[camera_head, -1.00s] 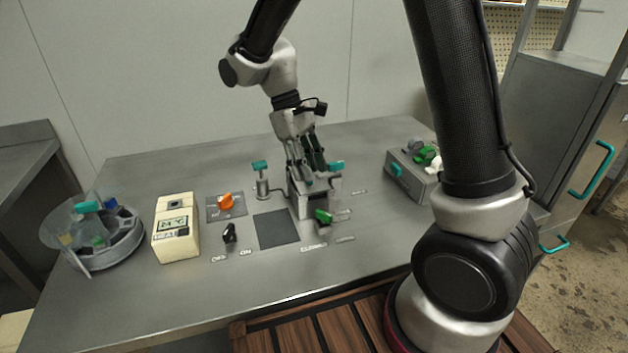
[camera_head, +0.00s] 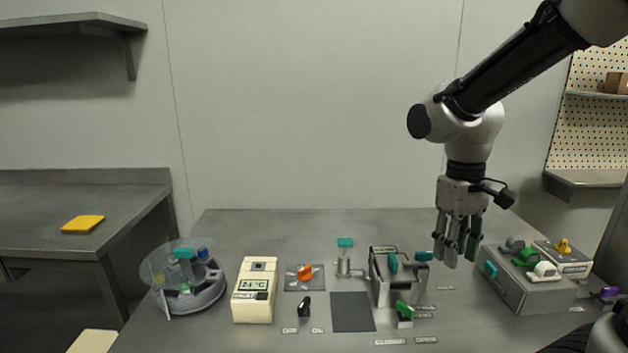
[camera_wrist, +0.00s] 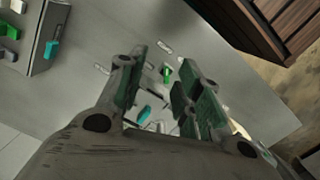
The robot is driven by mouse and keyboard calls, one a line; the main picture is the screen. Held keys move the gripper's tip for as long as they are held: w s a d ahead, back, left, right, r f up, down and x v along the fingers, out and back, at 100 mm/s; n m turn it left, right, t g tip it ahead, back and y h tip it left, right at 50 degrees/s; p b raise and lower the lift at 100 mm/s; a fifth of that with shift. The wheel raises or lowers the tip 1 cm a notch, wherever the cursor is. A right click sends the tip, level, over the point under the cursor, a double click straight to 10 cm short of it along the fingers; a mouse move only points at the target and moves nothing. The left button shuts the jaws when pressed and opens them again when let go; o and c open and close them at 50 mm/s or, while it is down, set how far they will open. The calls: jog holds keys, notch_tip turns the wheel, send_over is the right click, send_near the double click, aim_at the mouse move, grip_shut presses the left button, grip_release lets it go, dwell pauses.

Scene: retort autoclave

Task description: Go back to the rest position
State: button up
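My gripper (camera_head: 459,245) hangs fingers down above the steel table (camera_head: 250,222), to the right of the small metal autoclave (camera_head: 381,287). It holds nothing that I can see. In the wrist view its fingers (camera_wrist: 155,95) stand apart with bare table and small parts between and below them. The autoclave has teal handles on top and a green lever (camera_head: 404,309) at its front. A teal part also shows between the fingers in the wrist view (camera_wrist: 144,114).
A round clear-walled container (camera_head: 190,297), a cream display box reading 24 °C (camera_head: 244,308), an orange knob (camera_head: 305,272) and a black switch (camera_head: 304,305) stand left. A grey box with coloured valves (camera_head: 522,296) stands right. A yellow pad (camera_head: 83,224) lies on the side table.

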jog(key=s+d+r+m+t, duration=0.4)
jog(key=s+d+r, duration=0.3)
jog(key=s+d, duration=0.2)
jog(key=shift+r+t, duration=0.35)
jog(key=shift+t, duration=0.25)
dwell(0.3)
